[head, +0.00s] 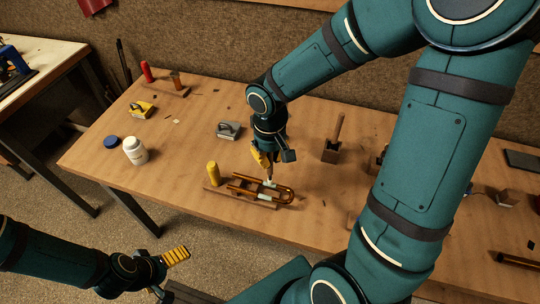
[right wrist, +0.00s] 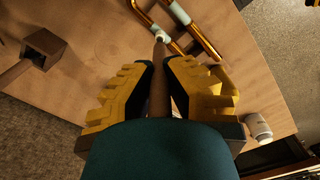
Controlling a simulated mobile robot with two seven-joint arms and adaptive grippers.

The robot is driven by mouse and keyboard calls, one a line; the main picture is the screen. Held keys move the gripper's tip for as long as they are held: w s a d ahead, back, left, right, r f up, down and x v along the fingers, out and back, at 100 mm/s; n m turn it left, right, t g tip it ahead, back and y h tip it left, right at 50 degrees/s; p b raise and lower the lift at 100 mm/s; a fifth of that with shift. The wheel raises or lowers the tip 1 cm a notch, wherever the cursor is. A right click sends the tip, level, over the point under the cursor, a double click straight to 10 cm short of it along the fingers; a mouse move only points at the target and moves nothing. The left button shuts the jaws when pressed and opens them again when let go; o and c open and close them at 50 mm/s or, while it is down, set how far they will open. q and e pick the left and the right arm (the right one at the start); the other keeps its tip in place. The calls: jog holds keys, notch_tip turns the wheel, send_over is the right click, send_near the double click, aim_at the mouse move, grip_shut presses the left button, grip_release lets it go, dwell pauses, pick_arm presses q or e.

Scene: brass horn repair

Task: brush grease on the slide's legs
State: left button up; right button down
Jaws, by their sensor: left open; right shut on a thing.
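The brass U-shaped slide (head: 284,188) lies on a wooden holder (head: 225,198) on the bench, its bend to the right. Two of its tubes show in the right wrist view (right wrist: 204,42). Pale patches show at the slide. My right gripper (head: 264,160) is shut on the handle of a brush (right wrist: 158,85), above the slide. The brush's white tip points down at the slide; I cannot tell if it touches a leg. An open white jar (head: 135,152) stands at the left, its blue lid (head: 112,141) beside it. My left gripper (head: 176,257) is open and empty, off the bench's front edge.
A yellow cylinder (head: 213,173) stands by the slide's left end. A wooden block with an upright handle (head: 332,151) stands to the right. A grey tool (head: 228,130) and a yellow one (head: 141,109) lie behind. The bench's front left is clear.

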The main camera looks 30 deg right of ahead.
jog(key=shift+r+p, duration=2.8)
jog(key=shift+r, duration=0.75)
jog(key=shift+d+f, duration=0.1)
